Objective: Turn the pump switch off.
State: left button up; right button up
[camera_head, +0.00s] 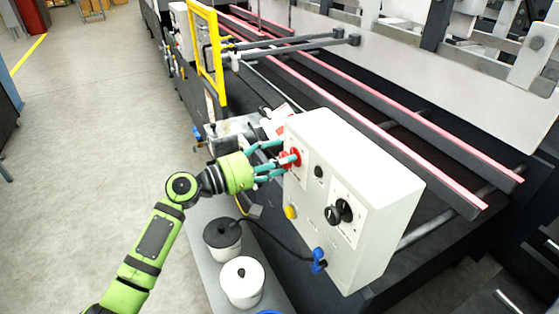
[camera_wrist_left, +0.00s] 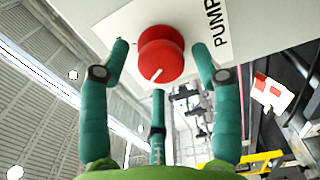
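The pump switch (camera_wrist_left: 160,55) is a round red knob with a white mark, beside the printed word PUMP in the left wrist view. In the head view the red knob (camera_head: 293,158) sits at the upper left of a white control box's front. My left gripper (camera_head: 283,160) is at the knob, partly covering it in the head view. In the left wrist view its teal fingers (camera_wrist_left: 158,75) are spread around the knob, with gaps at the sides. The fingers look open; contact cannot be told. My right gripper is not in view.
The white control box (camera_head: 385,190) also carries black knobs (camera_head: 340,212), a yellow button (camera_head: 291,212) and a blue connector (camera_head: 318,260) with a cable. White pots (camera_head: 242,283) stand below. A yellow frame (camera_head: 218,60) stands behind. The floor at left is clear.

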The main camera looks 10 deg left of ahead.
pick_arm(q)
jog(key=shift+f, duration=0.2)
jog(key=v, duration=1.2)
